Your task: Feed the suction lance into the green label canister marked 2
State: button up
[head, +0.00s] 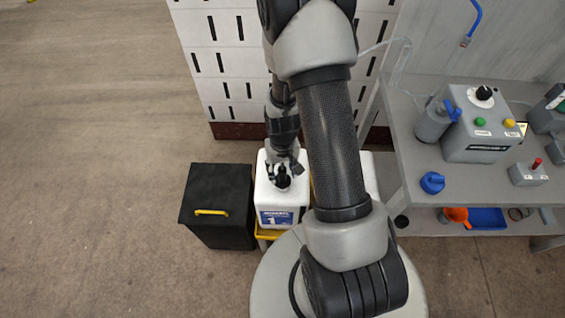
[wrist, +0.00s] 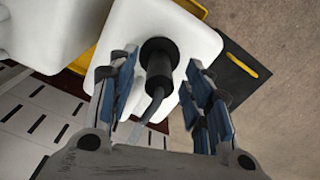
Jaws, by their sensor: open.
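A white canister (head: 278,208) with a blue label marked 1 stands below my gripper; its top also shows in the wrist view (wrist: 195,35). The black head of the suction lance (wrist: 160,70), with a dark hose, sits at the canister's mouth; its lower part is hidden. My gripper (wrist: 165,85) is open, its fingers on either side of the lance head, with gaps visible. In the head view my gripper (head: 284,170) is just over the canister. A second white canister (head: 369,178) is mostly hidden behind my arm; no green label or number 2 shows.
A black box (head: 215,200) with a yellow handle stands left of the canister. A yellow tray (head: 268,234) lies under the canister. A slotted white panel (head: 225,60) rises behind. At right, a grey bench (head: 415,155) carries a pump box (head: 480,125) and a blue cap (head: 432,182).

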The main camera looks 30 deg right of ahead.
aim_at(282, 180)
jog(key=shift+f+b, duration=0.4)
jog(key=shift+f, duration=1.4)
jog(key=shift+c, duration=0.2)
grip_shut()
